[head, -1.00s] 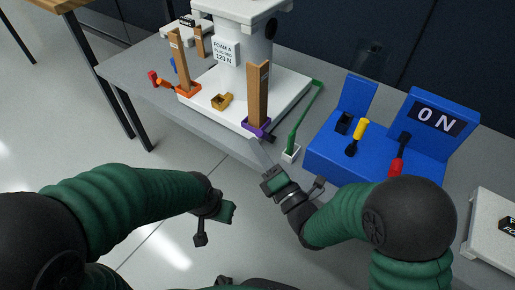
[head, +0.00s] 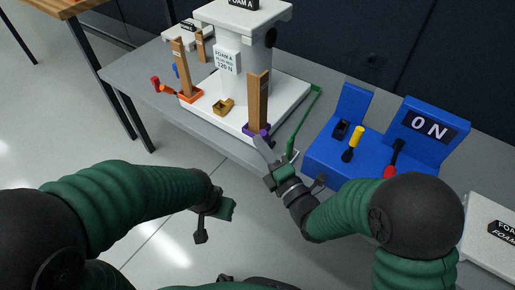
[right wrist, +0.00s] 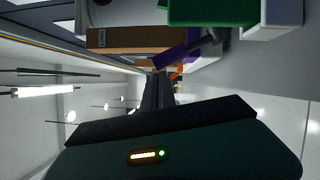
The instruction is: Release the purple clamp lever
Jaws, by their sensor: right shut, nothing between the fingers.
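The purple clamp (head: 257,129) sits at the foot of the front brown post (head: 258,98), on the near corner of the white base. It also shows in the right wrist view (right wrist: 172,56), with a dark grey lever (right wrist: 207,43) sticking out beside it. In the head view the lever is largely hidden by my right gripper (head: 261,145). That gripper is shut and empty, its tips just in front of the purple clamp; I cannot tell whether they touch the lever. My left gripper (head: 222,210) hangs over the floor, away from the table; its jaw state is unclear.
The white tank stand (head: 283,88) carries an orange clamp (head: 190,95) and a brass-coloured block (head: 223,106). A white pad is at far right.

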